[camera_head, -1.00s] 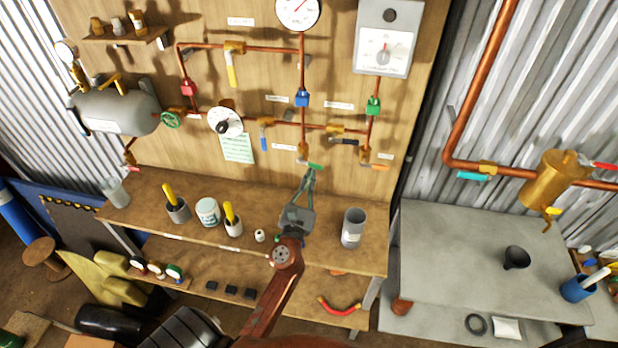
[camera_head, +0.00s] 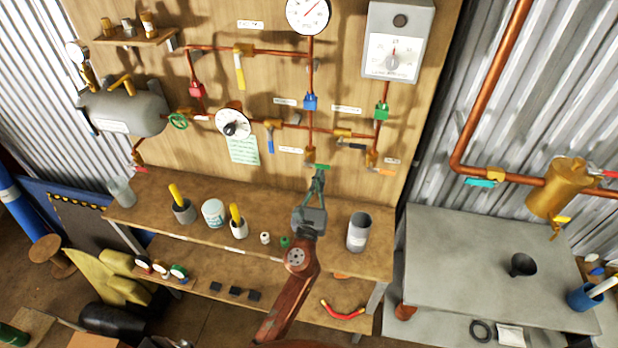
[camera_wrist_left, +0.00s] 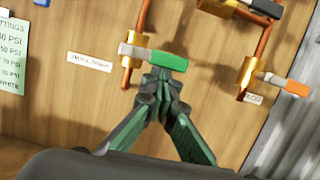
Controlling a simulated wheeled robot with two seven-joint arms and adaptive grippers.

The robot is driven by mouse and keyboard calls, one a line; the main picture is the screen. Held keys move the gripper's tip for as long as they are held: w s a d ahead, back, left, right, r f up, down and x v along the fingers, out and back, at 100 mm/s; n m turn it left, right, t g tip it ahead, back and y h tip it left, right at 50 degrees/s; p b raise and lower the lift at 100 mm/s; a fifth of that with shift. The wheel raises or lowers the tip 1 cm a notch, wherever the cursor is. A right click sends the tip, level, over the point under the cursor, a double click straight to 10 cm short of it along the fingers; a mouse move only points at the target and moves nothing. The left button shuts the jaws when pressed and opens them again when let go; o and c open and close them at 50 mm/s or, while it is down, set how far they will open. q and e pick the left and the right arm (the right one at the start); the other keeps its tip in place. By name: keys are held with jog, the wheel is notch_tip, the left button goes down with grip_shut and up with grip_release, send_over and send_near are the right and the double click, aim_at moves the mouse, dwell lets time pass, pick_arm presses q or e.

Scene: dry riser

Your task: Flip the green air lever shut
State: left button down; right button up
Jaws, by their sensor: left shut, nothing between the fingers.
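The green air lever (camera_head: 322,166) sits on a brass valve (camera_wrist_left: 132,50) at the low end of a vertical copper pipe on the wooden board. In the left wrist view the green grip (camera_wrist_left: 163,61) points right, crosswise to the pipe. My left gripper (camera_head: 319,177) is shut and empty. In the left wrist view its fingertips (camera_wrist_left: 160,78) are just below the green grip, touching or very close; I cannot tell which. My right gripper is not in view.
An orange lever (camera_wrist_left: 297,88) is on the valve to the right. A blue lever (camera_head: 270,141) hangs to the left. Below, the bench (camera_head: 150,205) holds a grey cup (camera_head: 358,232), a white tub (camera_head: 213,213) and yellow-handled tools in holders.

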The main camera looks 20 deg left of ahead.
pick_arm(q)
jog(key=s+d+f+b, duration=0.2)
jog(key=s+f+b, duration=0.3)
jog(key=s, duration=0.4)
jog(key=shift+s+f, duration=0.25)
jog(key=shift+f, duration=0.45)
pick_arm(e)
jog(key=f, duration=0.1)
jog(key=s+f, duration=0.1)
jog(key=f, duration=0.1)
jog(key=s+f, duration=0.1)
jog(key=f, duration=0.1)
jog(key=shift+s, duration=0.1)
